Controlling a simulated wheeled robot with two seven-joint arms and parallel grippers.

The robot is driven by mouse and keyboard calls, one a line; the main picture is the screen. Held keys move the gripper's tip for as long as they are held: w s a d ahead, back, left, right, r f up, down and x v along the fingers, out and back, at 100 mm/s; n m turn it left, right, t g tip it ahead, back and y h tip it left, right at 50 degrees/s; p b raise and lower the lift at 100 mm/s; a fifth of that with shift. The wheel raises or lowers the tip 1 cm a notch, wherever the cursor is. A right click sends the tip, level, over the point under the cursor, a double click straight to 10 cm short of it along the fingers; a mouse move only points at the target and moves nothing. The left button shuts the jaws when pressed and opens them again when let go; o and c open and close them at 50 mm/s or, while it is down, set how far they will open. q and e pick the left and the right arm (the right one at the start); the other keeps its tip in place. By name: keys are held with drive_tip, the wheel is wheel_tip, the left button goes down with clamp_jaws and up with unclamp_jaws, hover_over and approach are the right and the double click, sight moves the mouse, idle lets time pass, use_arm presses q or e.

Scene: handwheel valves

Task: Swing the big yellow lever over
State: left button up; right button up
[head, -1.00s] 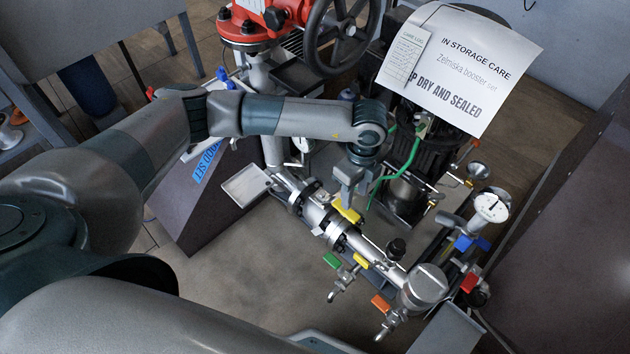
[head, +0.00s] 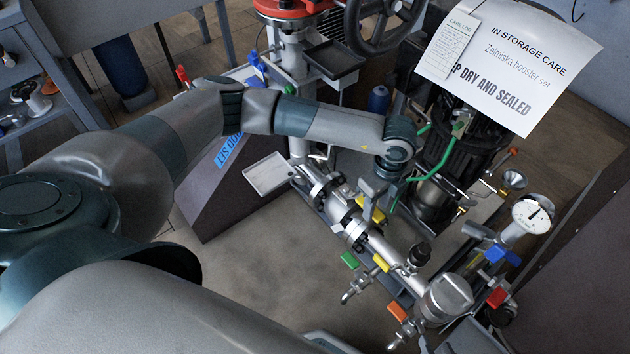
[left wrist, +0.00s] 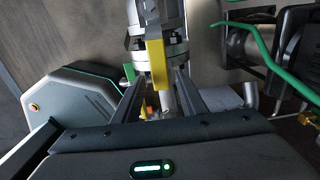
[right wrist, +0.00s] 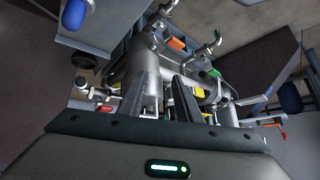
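The big yellow lever (head: 369,207) sits on the silver pipe beside a flange, partly hidden by my left gripper. My left gripper (head: 373,202) points down at it from above. In the left wrist view the yellow lever (left wrist: 155,66) stands between my two open fingers (left wrist: 157,84), with a visible gap on each side. My right gripper (right wrist: 168,86) looks open and empty, facing the pipework; I cannot make it out in the head view.
Smaller green (head: 349,260), yellow (head: 381,263), orange (head: 397,311), blue (head: 502,255) and red (head: 496,298) handles crowd the pipe. A gauge (head: 532,216), a green hose (head: 440,160) and a paper sign (head: 505,65) are to the right. Bare floor (head: 265,270) lies left of the pipe.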

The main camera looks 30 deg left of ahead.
use_arm(q)
drive_tip(key=shift+f, duration=0.35)
drive_tip(key=shift+f+b, duration=0.55)
drive_tip(key=shift+f, duration=0.05)
use_arm(e)
drive_tip(key=w+a+r+t, duration=0.2)
drive_tip(key=w, duration=0.1)
drive_tip(key=shift+r+t+y, duration=0.3)
drive_tip(key=shift+r+y, duration=0.05)
drive_tip(key=shift+y, duration=0.05)
use_arm(q)
drive_tip(key=shift+f, duration=0.1)
drive_tip(key=c, duration=0.8)
use_arm(e)
drive_tip(key=shift+d, duration=0.1)
